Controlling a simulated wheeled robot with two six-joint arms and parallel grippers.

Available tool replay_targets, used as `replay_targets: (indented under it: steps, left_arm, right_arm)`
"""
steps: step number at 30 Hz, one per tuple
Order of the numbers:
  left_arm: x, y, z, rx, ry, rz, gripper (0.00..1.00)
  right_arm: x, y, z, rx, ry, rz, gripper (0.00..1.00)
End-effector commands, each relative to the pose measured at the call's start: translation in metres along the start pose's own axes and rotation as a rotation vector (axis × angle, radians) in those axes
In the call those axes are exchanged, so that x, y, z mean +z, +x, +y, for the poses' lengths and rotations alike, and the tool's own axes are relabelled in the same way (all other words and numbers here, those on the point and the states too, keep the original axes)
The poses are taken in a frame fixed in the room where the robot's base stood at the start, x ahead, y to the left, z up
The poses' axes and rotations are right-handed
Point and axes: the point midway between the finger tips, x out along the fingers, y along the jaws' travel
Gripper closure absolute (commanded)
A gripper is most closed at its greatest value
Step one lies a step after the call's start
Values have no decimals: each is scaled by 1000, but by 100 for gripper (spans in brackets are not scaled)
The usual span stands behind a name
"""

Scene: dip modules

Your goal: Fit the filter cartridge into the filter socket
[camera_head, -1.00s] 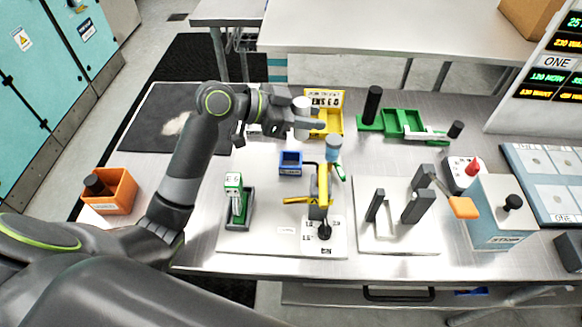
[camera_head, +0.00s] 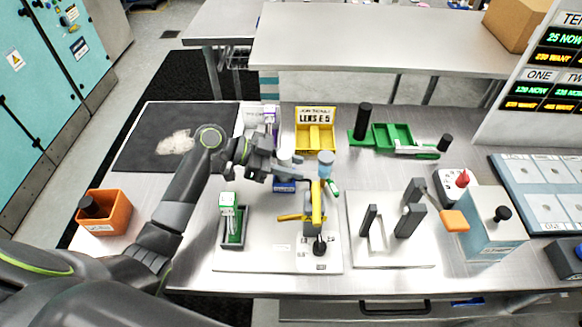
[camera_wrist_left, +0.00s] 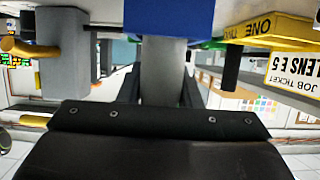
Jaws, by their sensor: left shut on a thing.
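The filter cartridge appears to be the pale cylinder (camera_head: 285,156) in my left gripper (camera_head: 289,169). It stands upright, its top showing above the fingers, which are shut on it. The small blue box (camera_head: 284,187), which appears to be the filter socket, is directly below the gripper, partly covered by the fingers. In the left wrist view, the grey cylinder (camera_wrist_left: 162,70) runs up to the edge of the blue box (camera_wrist_left: 170,15). The cylinder's lower end is hidden, so I cannot tell how deep it sits. My right gripper is not in view.
A yellow post (camera_head: 317,205) with a light-blue cylinder (camera_head: 325,165) stands just right of the gripper. A yellow job-ticket bin (camera_head: 315,116) is behind. A green module (camera_head: 229,220) in a dark holder is front left. Grey posts (camera_head: 411,220) stand to the right.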

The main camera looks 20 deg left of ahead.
Motion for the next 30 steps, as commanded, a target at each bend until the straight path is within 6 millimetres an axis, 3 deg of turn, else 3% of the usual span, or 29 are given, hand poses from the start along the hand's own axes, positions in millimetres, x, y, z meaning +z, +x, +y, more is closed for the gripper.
replay_targets:
  steps: [5, 16, 17, 21, 30]
  left_arm:
    - [15, 7, 0, -1, -1, 1, 92]
    - [20, 8, 0, -1, 2, 0, 92]
    - [19, 8, 0, -1, 1, 0, 66]
    - [18, 8, 0, -1, 1, 0, 48]
    - [18, 7, 0, -1, 1, -1, 47]
  right_arm:
    - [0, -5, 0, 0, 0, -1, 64]
    - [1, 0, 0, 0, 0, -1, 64]
    - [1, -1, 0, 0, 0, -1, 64]
    - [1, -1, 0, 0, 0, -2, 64]
    - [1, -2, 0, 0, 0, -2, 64]
